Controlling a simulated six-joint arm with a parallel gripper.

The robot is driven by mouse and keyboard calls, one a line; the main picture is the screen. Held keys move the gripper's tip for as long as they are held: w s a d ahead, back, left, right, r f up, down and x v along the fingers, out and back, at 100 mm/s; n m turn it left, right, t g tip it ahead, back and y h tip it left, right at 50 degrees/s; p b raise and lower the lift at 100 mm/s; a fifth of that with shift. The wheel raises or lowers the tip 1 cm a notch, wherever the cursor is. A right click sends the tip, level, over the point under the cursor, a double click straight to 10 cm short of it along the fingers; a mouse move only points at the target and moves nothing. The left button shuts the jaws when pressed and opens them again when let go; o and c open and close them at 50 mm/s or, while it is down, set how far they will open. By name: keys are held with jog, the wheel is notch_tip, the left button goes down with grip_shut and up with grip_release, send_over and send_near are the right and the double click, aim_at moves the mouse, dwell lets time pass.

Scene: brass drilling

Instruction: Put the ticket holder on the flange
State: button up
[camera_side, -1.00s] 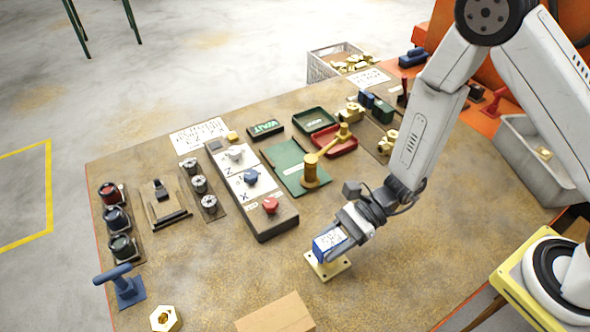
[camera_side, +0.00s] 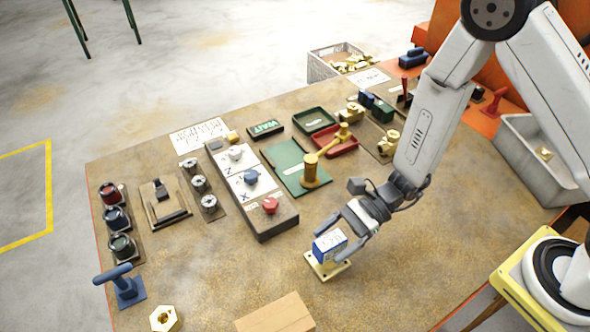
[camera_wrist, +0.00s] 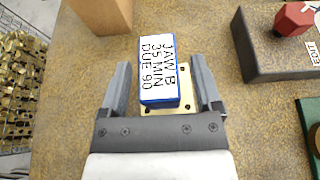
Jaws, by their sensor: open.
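The ticket holder (camera_side: 328,245) is a blue block with a white label. It stands on the flange (camera_side: 342,270), a pale brass square plate with corner holes on the bench. In the wrist view the ticket holder (camera_wrist: 160,70) shows its label reading "JAW B 35 MIN DUE 90", and the flange (camera_wrist: 184,103) shows beneath it. My gripper (camera_side: 343,240) is open, its fingers on either side of the block and back from it. In the wrist view my gripper (camera_wrist: 160,80) has gaps between both fingers and the block.
A grey switch box with a red knob (camera_side: 270,205) stands to the left. A cardboard box (camera_side: 275,312) lies at the front edge. A brass lever (camera_side: 312,172) stands on a green plate behind. The bench around the flange is mostly clear.

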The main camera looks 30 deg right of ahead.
jog(key=v, duration=1.1)
jog(key=shift+s, duration=0.1)
dwell(0.5)
jog(key=s+d+n+g+h, duration=0.3)
jog(key=s+d+n+h, duration=0.25)
jog(key=n+h, duration=0.35)
jog(key=w+d+r+n+t+h, duration=0.4)
jog(key=w+d+r+n+t, duration=0.1)
jog(key=n, duration=0.4)
jog(key=shift+d+r+t, duration=0.3)
jog(key=shift+d+r, duration=0.05)
jog(key=shift+d, duration=0.4)
